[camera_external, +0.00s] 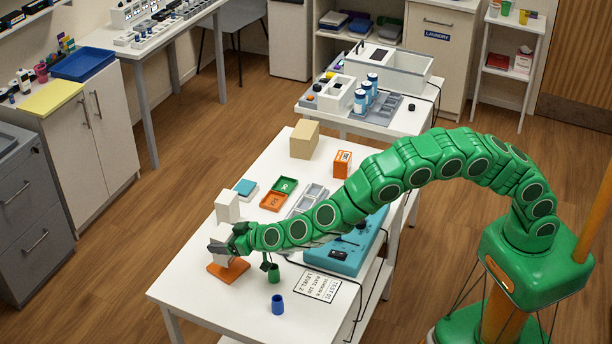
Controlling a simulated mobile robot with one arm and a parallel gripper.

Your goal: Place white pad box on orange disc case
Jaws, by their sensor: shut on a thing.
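My gripper (234,241) is at the left front of the white table, shut on a white box (222,234), which I take to be the white pad box. The box is held upright above a flat orange case (226,272), which lies on the table near its left edge. Whether the box touches the case cannot be told from this angle. My gripper's fingers partly hide the box, and the box and gripper cover part of the case. A second white box (228,204) stands just behind the held one.
A green cup (274,274) and a blue cup (278,305) stand right of the case. A teal device (345,252) lies under my arm. The front left tabletop is clear.

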